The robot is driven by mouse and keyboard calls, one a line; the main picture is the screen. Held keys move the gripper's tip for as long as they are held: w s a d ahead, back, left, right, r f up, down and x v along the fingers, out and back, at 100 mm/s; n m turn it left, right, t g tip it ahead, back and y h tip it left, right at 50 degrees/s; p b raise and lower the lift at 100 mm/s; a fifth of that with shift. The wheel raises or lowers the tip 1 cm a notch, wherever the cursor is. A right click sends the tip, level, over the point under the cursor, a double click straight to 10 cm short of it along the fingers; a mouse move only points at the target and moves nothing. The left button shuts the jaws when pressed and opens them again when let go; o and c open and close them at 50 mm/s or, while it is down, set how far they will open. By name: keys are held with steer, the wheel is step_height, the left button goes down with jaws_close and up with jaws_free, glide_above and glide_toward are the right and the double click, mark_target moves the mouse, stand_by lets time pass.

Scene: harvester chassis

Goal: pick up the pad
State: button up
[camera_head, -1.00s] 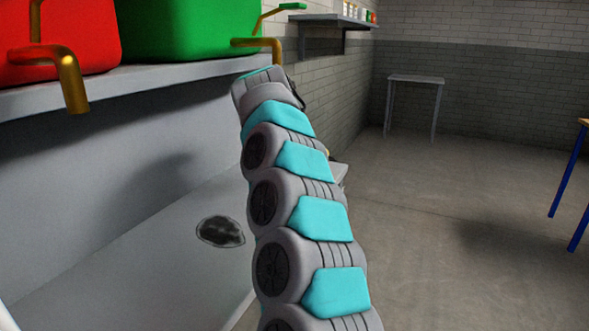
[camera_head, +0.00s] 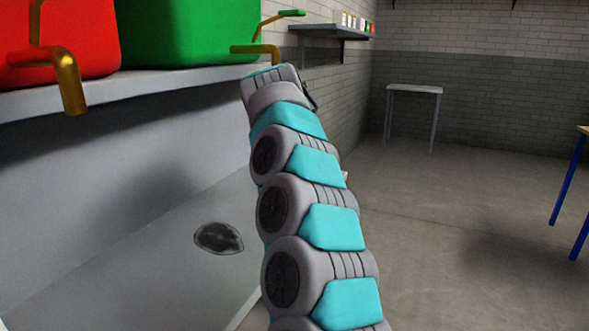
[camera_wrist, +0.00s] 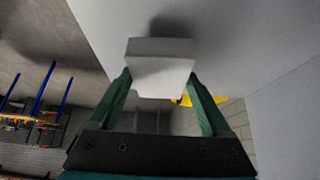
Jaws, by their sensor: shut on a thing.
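A white block-like pad (camera_wrist: 160,66) shows in the wrist view, between the green fingertips of my gripper (camera_wrist: 162,84). The fingers are shut on it, one on each side. The pad's broad face and one edge show. A dark shadow lies on the pale surface beyond it; I cannot tell whether pad and surface touch. In the head view my grey and turquoise arm reaches up and away, and the gripper and pad are hidden behind it.
A red container (camera_head: 62,40) and a green container (camera_head: 185,32) with brass taps stand on a shelf (camera_head: 140,88) at left. A dark drain-like patch (camera_head: 218,238) lies on the grey surface below. Open floor (camera_head: 450,220) is at right, with a small table (camera_head: 414,90) at the back.

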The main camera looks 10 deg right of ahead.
steer(key=s+d+b, duration=0.1)
steer(key=s+d, duration=0.2)
steer(key=d, duration=0.1)
steer(key=s+d+b, duration=0.1)
steer(key=s+d, duration=0.2)
steer(key=d, duration=0.1)
steer(key=s+d+b, duration=0.1)
steer(key=s+d, duration=0.2)
steer(key=d, duration=0.1)
steer(key=shift+s+d, duration=0.15)
steer(key=shift+d, duration=0.25)
